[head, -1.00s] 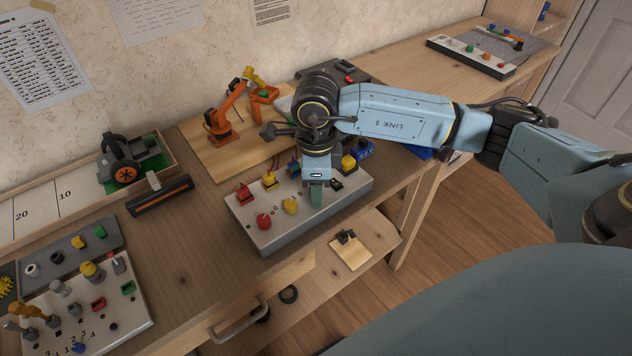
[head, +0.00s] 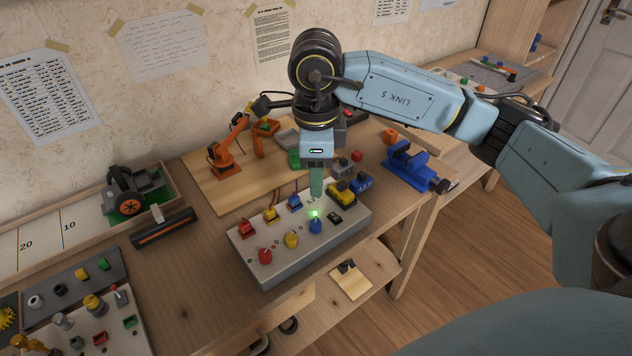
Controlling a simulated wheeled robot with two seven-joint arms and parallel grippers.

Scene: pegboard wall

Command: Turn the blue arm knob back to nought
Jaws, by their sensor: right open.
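The pale control box (head: 300,258) stands on the bench with a front row of red, yellow and blue knobs. The blue knob (head: 315,228) is at the right end of that row, and a green light glows just behind it. The small print around the knob is too small to read. My right gripper (head: 316,192) points down above the box, apart from the blue knob and slightly behind it in the picture. It is open and empty. A small orange model arm (head: 230,155) stands on a wooden board behind the box. My left gripper is out of view.
Red (head: 247,229), yellow and blue plugs sit behind the knobs, with a yellow block (head: 341,194) to their right. A blue vise (head: 412,168) is at the bench's right edge. Another switch panel lies at lower left.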

